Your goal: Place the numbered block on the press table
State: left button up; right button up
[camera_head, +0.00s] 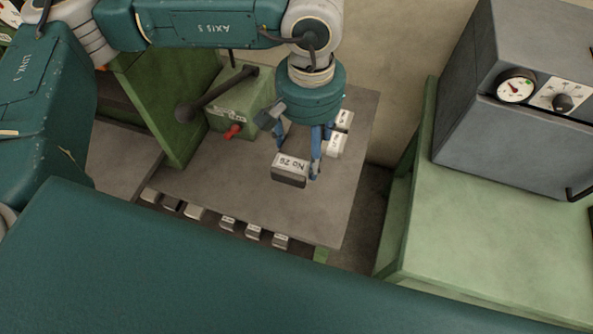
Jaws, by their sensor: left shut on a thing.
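The numbered block (289,172) is a dark metal block with a white label, which reads upside down, apparently "No 26". My left gripper (298,155) points down over the grey table (225,186) and is shut on this block, with its blue fingers at the block. I cannot tell whether the block touches the tabletop or hangs just above it. A green press-like machine (226,112) with a dark lever and a red handle stands at the back of this table. My right gripper is not in view.
Two labelled blocks (336,144) lie just behind the gripper to the right. Several small blocks (228,224) line the front edge. A green bench (490,220) at right carries a grey box with a gauge (516,86). The tabletop's middle left is clear.

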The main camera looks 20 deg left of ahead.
pick_arm(q)
jog(key=shift+w+d+r, duration=0.1)
jog(key=shift+w, duration=0.1)
notch_tip(320, 180, down, 4)
jog(key=f+p, duration=0.1)
jog(key=p, duration=0.3)
send_over(306, 195)
notch_tip(306, 195, down, 9)
jog(key=shift+f, duration=0.15)
notch_tip(306, 195, down, 5)
jog(key=shift+r+p, duration=0.2)
jog(key=shift+p, duration=0.6)
jog(key=shift+f, duration=0.45)
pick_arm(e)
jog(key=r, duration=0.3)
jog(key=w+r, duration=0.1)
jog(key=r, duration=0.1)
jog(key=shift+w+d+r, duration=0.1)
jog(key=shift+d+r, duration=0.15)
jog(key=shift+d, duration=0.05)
